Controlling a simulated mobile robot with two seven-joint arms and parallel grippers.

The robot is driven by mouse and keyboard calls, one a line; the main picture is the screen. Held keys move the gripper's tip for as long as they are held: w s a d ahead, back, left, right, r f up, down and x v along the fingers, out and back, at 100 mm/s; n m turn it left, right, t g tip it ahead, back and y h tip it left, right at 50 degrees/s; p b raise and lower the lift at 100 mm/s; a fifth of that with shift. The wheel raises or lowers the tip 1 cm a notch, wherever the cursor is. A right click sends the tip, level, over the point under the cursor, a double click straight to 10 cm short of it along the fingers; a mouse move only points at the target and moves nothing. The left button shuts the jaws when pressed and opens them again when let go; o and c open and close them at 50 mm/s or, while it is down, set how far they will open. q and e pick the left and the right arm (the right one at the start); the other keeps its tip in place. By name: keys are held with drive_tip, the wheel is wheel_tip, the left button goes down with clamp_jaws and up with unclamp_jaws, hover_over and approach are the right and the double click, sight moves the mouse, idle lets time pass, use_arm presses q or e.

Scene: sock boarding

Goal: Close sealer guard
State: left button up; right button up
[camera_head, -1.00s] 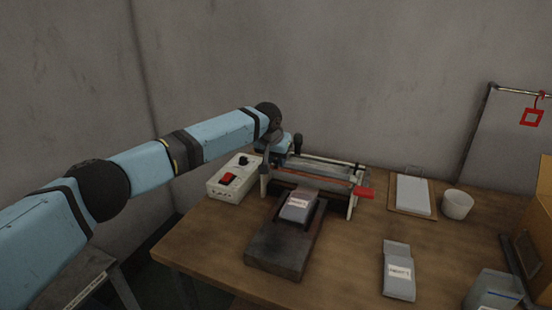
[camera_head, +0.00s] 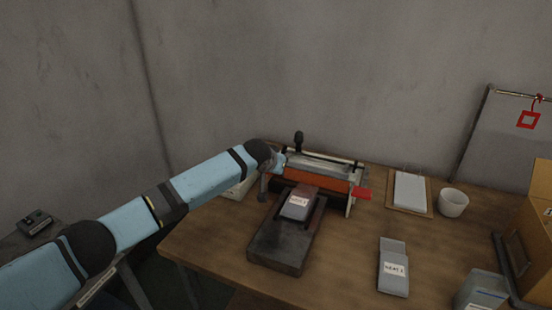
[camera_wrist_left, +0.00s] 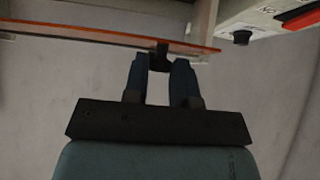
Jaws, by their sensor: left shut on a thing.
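The sealer (camera_head: 325,160) stands at the back of the wooden table. Its orange guard (camera_head: 322,182) hangs across the sealer's front; the guard's edge also shows along the top of the left wrist view (camera_wrist_left: 100,38). My left gripper (camera_wrist_left: 160,62) is shut on a small dark tab (camera_wrist_left: 159,52) at the guard's edge. In the head view my left arm's wrist hides most of that gripper, at the sealer's left end. A grey labelled packet (camera_head: 298,206) lies on the dark platform (camera_head: 275,250) in front of the sealer. My right gripper is out of view.
A white control box (camera_head: 238,190) is partly behind my arm. Another packet (camera_head: 393,270), a white cup (camera_head: 453,203) and a cardboard box (camera_head: 530,245) are to the right. The table's front middle is clear.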

use_arm(q)
drive_tip(key=shift+s+a+f+t+h+b, duration=0.1)
drive_tip(key=shift+s+f+t+h+b, duration=0.2)
drive_tip(key=shift+f+t+h+b, duration=0.5)
drive_tip(key=shift+r+t+y+p, duration=0.1)
drive_tip(key=shift+t+y+p, duration=0.2)
drive_tip(key=shift+y+p, duration=0.1)
drive_tip(key=o, duration=0.9)
drive_tip(key=shift+r, duration=0.1)
drive_tip(key=v, duration=1.3)
drive_tip(key=shift+s+a+r+p, duration=0.15)
drive_tip(key=shift+s+p, duration=0.15)
drive_tip(key=shift+p, duration=0.05)
